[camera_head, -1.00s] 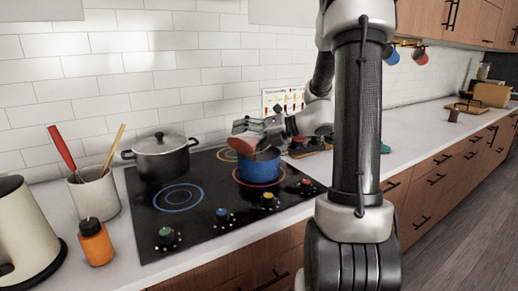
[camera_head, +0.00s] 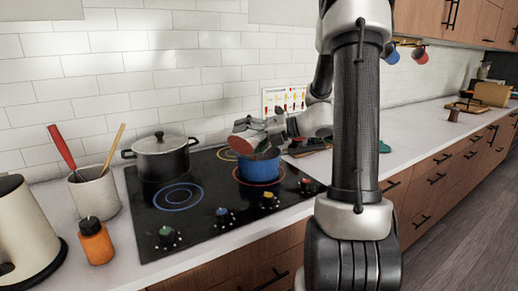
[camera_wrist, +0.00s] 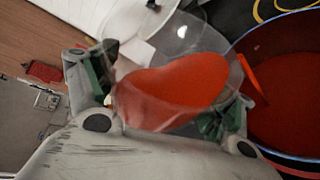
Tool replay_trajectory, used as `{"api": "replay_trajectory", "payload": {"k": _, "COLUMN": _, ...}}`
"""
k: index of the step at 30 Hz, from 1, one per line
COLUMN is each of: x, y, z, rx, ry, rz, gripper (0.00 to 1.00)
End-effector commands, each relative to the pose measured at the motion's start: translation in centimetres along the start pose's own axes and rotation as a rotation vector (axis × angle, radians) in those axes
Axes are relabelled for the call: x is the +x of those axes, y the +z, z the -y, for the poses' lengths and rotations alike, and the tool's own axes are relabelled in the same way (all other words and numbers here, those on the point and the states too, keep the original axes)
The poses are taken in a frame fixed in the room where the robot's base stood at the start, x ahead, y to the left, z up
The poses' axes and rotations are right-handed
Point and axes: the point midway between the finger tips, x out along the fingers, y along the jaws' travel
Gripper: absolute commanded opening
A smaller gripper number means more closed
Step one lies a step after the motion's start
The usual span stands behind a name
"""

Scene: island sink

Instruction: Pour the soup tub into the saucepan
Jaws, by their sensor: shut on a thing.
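The soup tub (camera_wrist: 178,88) is a clear container with orange-red soup in it. My gripper (camera_wrist: 160,98) is shut on it, with a finger on each side. The tub is tilted, and a red streak at its right edge reaches over the saucepan. In the head view, my gripper (camera_head: 258,132) is just above the saucepan, and the tub (camera_head: 241,146) is partly hidden by the fingers.
A lidded dark pot (camera_head: 162,158) stands at the back left of the black cooktop (camera_head: 200,225). A utensil crock (camera_head: 95,195), an orange bottle (camera_head: 96,242) and a cream kettle (camera_head: 25,230) stand to the left. The counter at the right is mostly clear.

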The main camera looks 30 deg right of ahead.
Motion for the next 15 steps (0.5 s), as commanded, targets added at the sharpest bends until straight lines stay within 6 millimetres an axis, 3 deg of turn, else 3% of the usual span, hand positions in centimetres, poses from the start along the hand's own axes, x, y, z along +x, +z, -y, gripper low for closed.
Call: {"api": "replay_trajectory", "payload": {"k": 15, "x": 0.01, "y": 0.08, "z": 0.28, "rx": 0.057, "ry": 0.023, "rz": -0.008, "gripper": 0.59}}
